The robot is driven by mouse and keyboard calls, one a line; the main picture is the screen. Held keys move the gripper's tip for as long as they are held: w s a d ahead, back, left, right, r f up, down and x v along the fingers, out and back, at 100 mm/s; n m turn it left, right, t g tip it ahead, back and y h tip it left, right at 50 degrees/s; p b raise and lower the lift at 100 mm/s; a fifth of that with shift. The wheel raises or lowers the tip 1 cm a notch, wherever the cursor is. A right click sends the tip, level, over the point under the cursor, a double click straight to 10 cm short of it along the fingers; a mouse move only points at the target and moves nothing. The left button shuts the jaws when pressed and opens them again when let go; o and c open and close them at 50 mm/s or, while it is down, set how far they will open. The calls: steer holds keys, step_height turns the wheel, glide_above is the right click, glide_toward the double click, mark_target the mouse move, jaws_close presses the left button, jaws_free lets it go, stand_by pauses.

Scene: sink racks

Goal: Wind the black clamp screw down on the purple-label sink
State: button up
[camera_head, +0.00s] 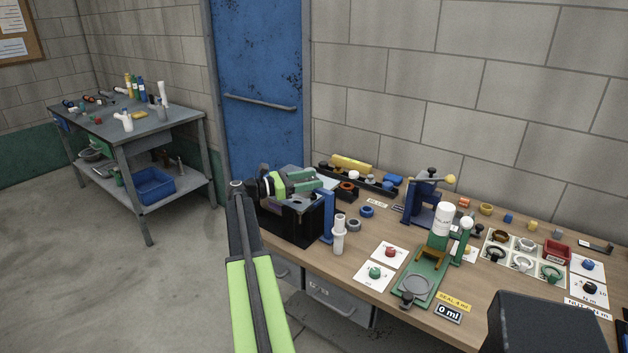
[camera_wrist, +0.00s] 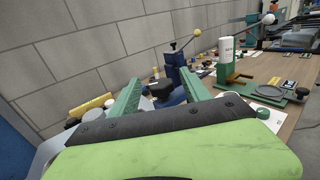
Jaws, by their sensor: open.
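My gripper (camera_head: 304,181) is over the bench's left end, its green fingers apart and empty; in the wrist view they reach forward (camera_wrist: 160,73). Between and beyond them shows a black knob (camera_wrist: 160,91) on a blue body. It may be the clamp screw; I cannot tell whether the fingers touch it. In the head view a blue stand (camera_head: 327,218) with a black base stands just below and right of my gripper, its upper part partly hidden. I cannot make out a purple label in either view.
A blue press (camera_head: 424,204) with a black top knob and yellow-ball lever stands farther right. A green stand with a white bottle (camera_head: 444,219) is in front of it. Rings, cards and small parts crowd the wooden bench (camera_head: 340,262). A grey side table (camera_head: 100,125) stands far left.

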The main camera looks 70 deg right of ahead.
steer(key=shift+s+d, duration=0.4)
steer(key=shift+s, duration=0.05)
steer(key=shift+c, duration=0.2)
jaws_close()
steer(key=shift+a+n+t+h, duration=0.1)
steer(key=shift+n+t+h, duration=0.2)
steer(key=shift+h, duration=0.1)
